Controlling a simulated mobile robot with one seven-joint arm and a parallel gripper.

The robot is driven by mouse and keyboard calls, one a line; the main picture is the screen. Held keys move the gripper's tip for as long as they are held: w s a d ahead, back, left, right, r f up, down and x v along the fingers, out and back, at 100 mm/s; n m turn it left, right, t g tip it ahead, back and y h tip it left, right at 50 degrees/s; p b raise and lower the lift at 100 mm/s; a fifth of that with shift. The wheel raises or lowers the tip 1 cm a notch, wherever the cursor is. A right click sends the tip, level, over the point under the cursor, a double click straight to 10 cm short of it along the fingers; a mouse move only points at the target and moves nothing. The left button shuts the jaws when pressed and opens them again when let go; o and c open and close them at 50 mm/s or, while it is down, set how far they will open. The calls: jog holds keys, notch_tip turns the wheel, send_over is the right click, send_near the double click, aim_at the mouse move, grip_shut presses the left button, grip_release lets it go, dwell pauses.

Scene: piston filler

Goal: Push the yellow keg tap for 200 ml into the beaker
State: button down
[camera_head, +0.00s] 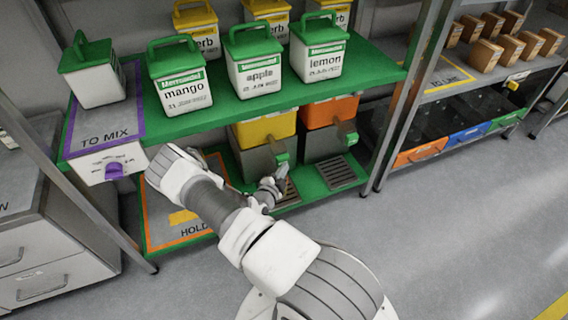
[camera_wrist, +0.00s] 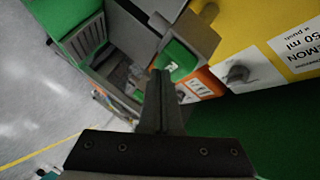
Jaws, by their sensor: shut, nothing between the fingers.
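The yellow keg (camera_head: 263,130) stands on the lower green shelf, with a grey lower body. Its grey tap with a green end (camera_head: 281,156) sticks out at the front. In the wrist view, the yellow keg (camera_wrist: 288,38) fills the upper right, with a label reading "LEMON" and "50 ml". My gripper (camera_head: 275,186) is in front of the keg, just below the tap in the picture. In the wrist view its fingers (camera_wrist: 161,80) are shut and empty, close to a grey tap with a green face (camera_wrist: 179,58). I cannot tell whether they touch. I cannot make out the beaker.
An orange keg (camera_head: 330,109) stands to the right, with a slotted drip grate (camera_head: 327,174) before it. The upper green shelf (camera_head: 235,108) with several lidded containers overhangs the kegs. A "HOLD" mat (camera_head: 160,224) lies at left. The floor in front is clear.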

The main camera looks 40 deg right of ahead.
jog(key=shift+w+d, duration=0.1)
jog(key=shift+w, duration=0.35)
jog(key=shift+s, duration=0.2)
dwell(0.4)
jog(key=shift+s+a+p, duration=0.3)
jog(key=shift+s+p, duration=0.05)
jog(key=shift+s, duration=0.6)
jog(key=shift+s+a+p, duration=0.2)
jog(key=shift+s+p, duration=0.15)
jog(key=shift+s, duration=0.45)
jog(key=shift+s+a+p, duration=0.2)
jog(key=shift+s+p, duration=0.1)
jog(key=shift+s, duration=0.55)
jog(key=shift+s+a+p, duration=0.2)
jog(key=shift+s+p, duration=0.15)
jog(key=shift+s, duration=0.45)
dwell(1.3)
